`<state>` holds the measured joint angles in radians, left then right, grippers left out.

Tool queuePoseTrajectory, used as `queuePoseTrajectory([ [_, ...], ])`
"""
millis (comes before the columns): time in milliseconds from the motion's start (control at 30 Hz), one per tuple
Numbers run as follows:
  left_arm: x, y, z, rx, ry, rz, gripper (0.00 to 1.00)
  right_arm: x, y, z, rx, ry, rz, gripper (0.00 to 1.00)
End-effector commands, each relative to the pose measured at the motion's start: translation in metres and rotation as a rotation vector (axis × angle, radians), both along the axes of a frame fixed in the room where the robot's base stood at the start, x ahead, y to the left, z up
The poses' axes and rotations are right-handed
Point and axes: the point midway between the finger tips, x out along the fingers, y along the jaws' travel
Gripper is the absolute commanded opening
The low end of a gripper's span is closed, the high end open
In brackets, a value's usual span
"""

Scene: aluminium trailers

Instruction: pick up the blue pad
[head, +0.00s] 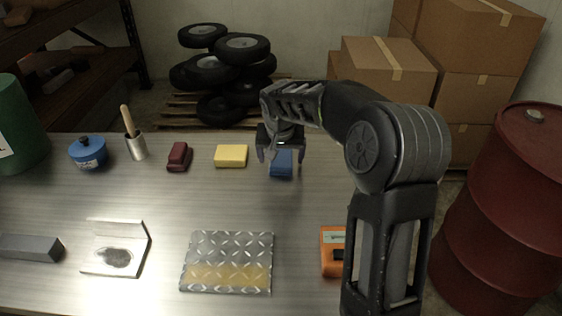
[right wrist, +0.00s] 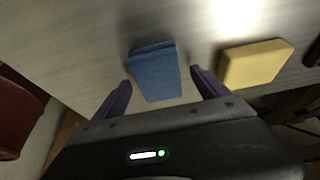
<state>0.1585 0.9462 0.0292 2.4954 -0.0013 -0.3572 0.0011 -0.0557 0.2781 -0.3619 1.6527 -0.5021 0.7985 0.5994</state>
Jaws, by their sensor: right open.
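The blue pad (head: 281,164) lies on the metal table near its back edge, partly hidden by my right gripper in the head view. My right gripper (head: 281,160) is above the pad with its fingers open. In the right wrist view the pad (right wrist: 156,72) shows ahead of and between the two open fingers (right wrist: 162,88). I cannot tell whether the fingers touch it; a gap shows on each side. My left gripper is not in view.
A yellow pad (head: 231,156) lies left of the blue one, with a dark red pad (head: 179,156) farther left. A diamond plate (head: 228,262) and an orange device (head: 333,252) are nearer. A red drum (head: 505,215) stands right of the table.

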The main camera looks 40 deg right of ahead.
Motion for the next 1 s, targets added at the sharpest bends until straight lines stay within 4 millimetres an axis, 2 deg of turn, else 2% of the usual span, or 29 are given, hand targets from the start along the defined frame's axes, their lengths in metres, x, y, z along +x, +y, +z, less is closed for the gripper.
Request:
queuePoseTrajectory([
  [467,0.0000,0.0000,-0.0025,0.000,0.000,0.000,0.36,0.0000,0.0000,-0.0024,0.000,0.000,0.000,0.85],
  [1000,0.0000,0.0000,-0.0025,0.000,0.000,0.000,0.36,0.0000,0.0000,-0.0024,0.000,0.000,0.000,0.40],
])
